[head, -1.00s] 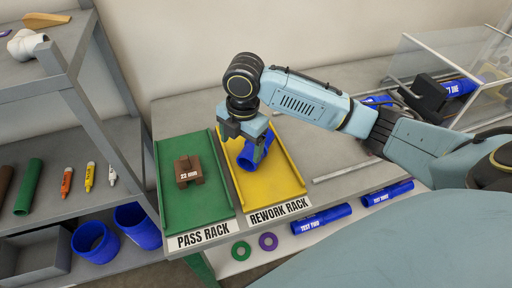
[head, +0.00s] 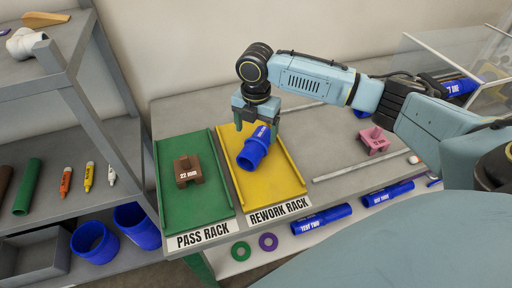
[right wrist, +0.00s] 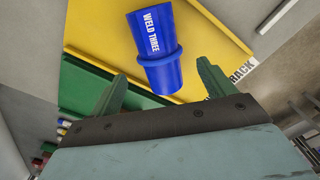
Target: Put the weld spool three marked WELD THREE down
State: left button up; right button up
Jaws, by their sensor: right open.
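The blue weld spool three (head: 255,150) lies on the yellow rework rack (head: 270,182). In the right wrist view the spool (right wrist: 156,55) shows its white WELD THREE label and a raised collar. My right gripper (head: 257,122) is open just behind the spool's far end. In the right wrist view its two green fingers (right wrist: 160,90) stand apart, with the spool beyond their tips and not held. My left gripper is in neither view.
The green pass rack (head: 205,208) holds a brown block (head: 187,170) left of the yellow rack. A pink block (head: 374,141) and a thin rod (head: 345,171) lie to the right. Blue test pipes (head: 321,219) lie below along the front. Grey shelving (head: 70,90) stands at left.

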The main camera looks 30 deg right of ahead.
aim_at(256, 139)
notch_tip(256, 139, down, 5)
jog(key=shift+w+d+r, duration=0.1)
jog(key=c, duration=1.1)
jog(key=shift+c, duration=0.6)
jog(key=shift+r, duration=0.1)
